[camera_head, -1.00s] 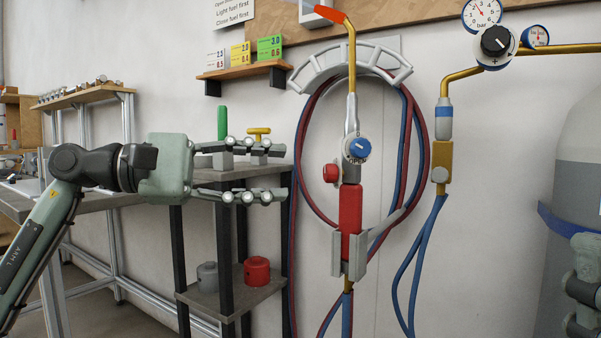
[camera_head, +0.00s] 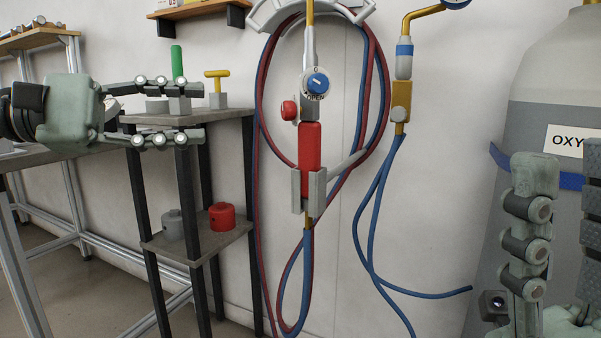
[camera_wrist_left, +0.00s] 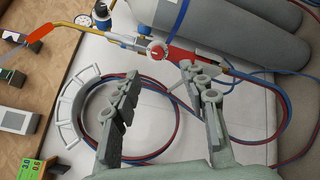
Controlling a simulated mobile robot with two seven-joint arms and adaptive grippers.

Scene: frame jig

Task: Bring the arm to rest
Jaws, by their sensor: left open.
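My left gripper (camera_head: 197,110) reaches in from the left in the head view. Its two fingers are apart, one above the other, with nothing between them. It is in front of the small shelf stand and left of the torch. In the left wrist view my left gripper (camera_wrist_left: 158,82) also shows spread and empty, with the hoses and wall behind it. My right gripper (camera_head: 563,165) stands at the lower right edge of the head view, fingers upward and apart, in front of the oxygen cylinder. Its far finger is cut off by the frame.
The torch (camera_head: 310,145) with a red handle sits in a wall holder, among coiled red and blue hoses (camera_head: 262,150). The shelf stand (camera_head: 215,117) holds a green-handled and a yellow-handled piece. A red pot (camera_head: 221,216) and a grey pot (camera_head: 172,224) are below. The oxygen cylinder (camera_head: 535,120) stands right.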

